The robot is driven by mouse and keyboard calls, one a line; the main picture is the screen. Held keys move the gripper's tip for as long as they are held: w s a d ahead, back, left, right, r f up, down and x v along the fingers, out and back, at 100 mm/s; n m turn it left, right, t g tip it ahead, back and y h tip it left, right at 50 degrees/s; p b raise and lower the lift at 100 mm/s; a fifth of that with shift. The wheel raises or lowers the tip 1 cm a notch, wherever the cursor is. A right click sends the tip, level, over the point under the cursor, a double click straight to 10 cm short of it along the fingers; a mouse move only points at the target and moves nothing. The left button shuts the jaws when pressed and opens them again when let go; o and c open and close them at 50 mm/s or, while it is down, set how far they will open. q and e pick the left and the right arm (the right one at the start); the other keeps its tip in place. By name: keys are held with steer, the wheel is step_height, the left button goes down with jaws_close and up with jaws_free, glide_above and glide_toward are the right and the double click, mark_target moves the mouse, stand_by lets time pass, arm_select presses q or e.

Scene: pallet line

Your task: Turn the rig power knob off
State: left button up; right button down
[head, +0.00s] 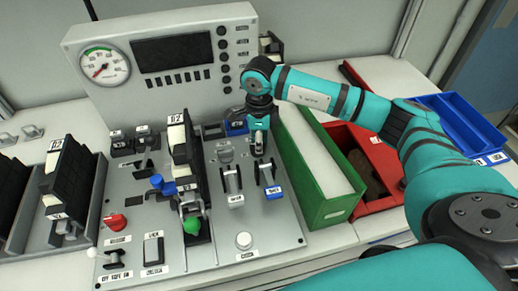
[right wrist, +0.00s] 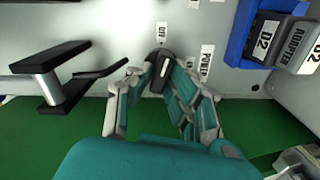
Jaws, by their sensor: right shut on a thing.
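The rig power knob (right wrist: 160,72) is a dark round knob with a white mark. In the right wrist view it sits between my fingertips, with an OFF label (right wrist: 162,35) above it and a POWER label (right wrist: 207,62) to its right. The white mark runs roughly up and down in that view, slightly tilted. My right gripper (right wrist: 162,84) is shut on the knob. In the head view the right gripper (head: 258,148) points down at the right part of the grey panel (head: 280,232), and it mostly hides the knob. My left gripper is not in view.
A green bin (head: 322,210) and a red bin (head: 398,195) stand right of the panel. A gauge and screen console (head: 165,85) stands behind.

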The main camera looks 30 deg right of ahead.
steer(key=shift+w+n+b, duration=0.1)
steer(key=shift+n+b, duration=1.05)
steer(key=shift+n, duration=0.35)
steer(key=shift+r, duration=0.1)
steer(key=c, duration=1.3)
jaws_free()
step_height(320, 180, up, 12)
steer(key=shift+f, duration=0.1)
